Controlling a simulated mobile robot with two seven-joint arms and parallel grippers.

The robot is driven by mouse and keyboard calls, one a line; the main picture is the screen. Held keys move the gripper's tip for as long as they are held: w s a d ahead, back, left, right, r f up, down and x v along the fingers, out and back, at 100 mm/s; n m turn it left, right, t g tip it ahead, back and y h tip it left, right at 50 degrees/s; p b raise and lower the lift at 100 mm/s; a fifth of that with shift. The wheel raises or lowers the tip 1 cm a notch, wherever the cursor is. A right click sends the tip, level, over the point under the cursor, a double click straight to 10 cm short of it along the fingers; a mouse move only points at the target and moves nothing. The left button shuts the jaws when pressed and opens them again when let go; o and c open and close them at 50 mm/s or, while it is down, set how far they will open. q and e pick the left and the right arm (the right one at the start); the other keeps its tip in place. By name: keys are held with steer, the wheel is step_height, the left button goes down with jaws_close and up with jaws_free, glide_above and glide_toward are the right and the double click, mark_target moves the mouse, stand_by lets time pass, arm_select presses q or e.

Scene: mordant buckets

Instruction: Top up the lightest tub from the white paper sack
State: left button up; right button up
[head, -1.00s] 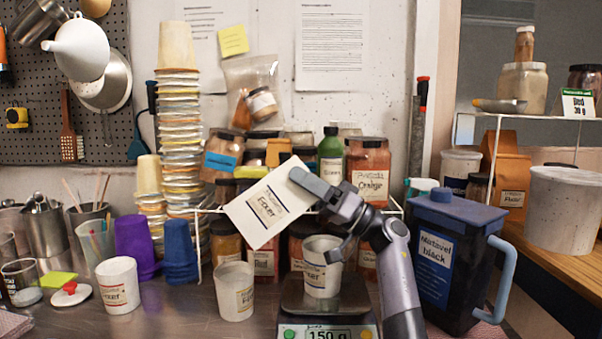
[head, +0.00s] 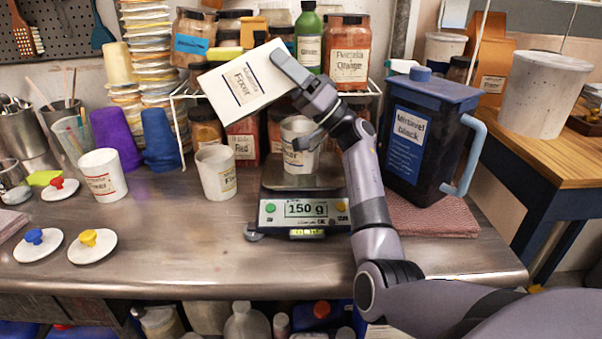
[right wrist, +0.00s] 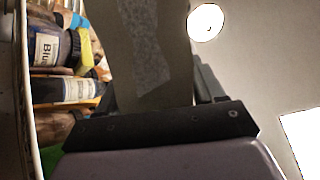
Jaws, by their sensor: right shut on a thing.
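My right gripper (head: 292,85) is shut on the white paper sack (head: 238,92), labelled Fixer. It holds the sack tilted above the scale (head: 305,212), up and to the left of the tub on it. This white tub (head: 299,162) stands upright, partly behind my gripper. The scale's display reads 150 g. A second white tub (head: 217,178) stands just left of the scale, and a third (head: 104,180) stands farther left. I cannot see the fill inside the tubs or any powder falling. My left gripper is out of view.
Lids with blue (head: 36,243), yellow (head: 92,246) and red (head: 60,188) knobs lie at the left. A dark lidded jug (head: 425,140) stands on a red cloth right of the scale. Jars crowd a wire rack (head: 186,120) behind. The front middle of the bench is clear.

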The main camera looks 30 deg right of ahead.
stand_by(0.9)
steer(key=shift+d+f+m+t, duration=0.15)
steer(key=shift+f+m+t, duration=0.25)
steer(key=shift+m+t, duration=0.15)
steer(key=shift+f+h, duration=0.1)
steer(key=shift+h, duration=0.2)
stand_by(0.4)
steer(key=shift+s+d+f+m+t, duration=0.15)
steer(key=shift+f+m+t, duration=0.2)
steer(key=shift+m+t, duration=0.3)
steer(key=shift+f, duration=0.2)
stand_by(0.3)
